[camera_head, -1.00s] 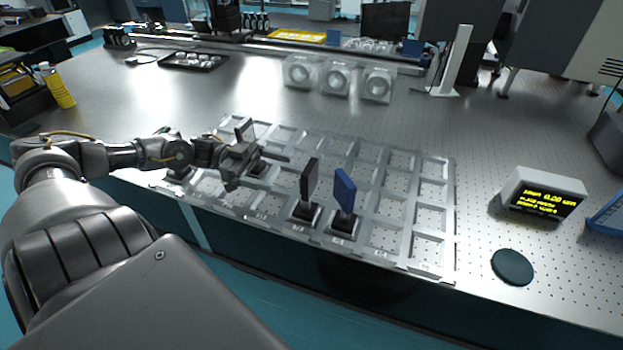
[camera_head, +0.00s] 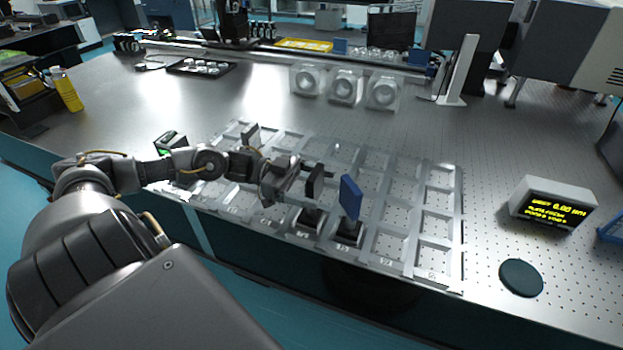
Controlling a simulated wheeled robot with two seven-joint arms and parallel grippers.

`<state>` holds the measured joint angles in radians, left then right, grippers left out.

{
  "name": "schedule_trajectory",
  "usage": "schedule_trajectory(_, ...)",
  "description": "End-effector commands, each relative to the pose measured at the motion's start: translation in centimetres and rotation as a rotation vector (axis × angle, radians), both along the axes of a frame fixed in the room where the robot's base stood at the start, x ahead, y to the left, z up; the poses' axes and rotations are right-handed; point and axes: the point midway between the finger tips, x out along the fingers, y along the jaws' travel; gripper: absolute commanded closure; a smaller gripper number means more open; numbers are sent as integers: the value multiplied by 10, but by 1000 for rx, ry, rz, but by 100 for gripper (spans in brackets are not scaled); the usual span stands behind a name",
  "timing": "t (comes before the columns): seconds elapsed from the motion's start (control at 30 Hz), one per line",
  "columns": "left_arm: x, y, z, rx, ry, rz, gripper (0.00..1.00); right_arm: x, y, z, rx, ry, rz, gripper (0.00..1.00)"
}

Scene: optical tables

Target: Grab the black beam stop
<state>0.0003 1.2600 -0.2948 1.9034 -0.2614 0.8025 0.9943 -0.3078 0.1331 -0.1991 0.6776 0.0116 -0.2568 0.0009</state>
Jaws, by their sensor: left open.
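The black beam stop (camera_head: 315,182) is an upright dark plate on a black base (camera_head: 309,219), standing in the front part of a silver grid rack (camera_head: 412,267). My left gripper (camera_head: 321,190) reaches in from the left at plate height, with its fingers on either side of the plate or very close to it. Its jaws are open. The fingers hide part of the plate and its post, and I cannot tell whether they touch it. My right gripper is out of view.
A blue plate (camera_head: 350,197) on a similar base stands just right of the beam stop. A grey plate (camera_head: 251,134) stands at the rack's back left. A display box (camera_head: 552,201) and dark disc (camera_head: 521,278) lie to the right. The rack's right compartments are empty.

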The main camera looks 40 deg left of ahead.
Motion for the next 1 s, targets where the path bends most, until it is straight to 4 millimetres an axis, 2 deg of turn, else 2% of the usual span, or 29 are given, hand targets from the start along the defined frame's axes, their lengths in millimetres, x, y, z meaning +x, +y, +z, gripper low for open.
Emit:
schedule_trajectory(0.13,4,-11,1,-1,-1,-2,16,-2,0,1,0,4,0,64)
schedule_trajectory(0.37,4,-12,0,1,0,-1,16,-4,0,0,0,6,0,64)
schedule_trajectory(1.0,4,-12,0,1,0,-1,99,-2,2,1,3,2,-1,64)
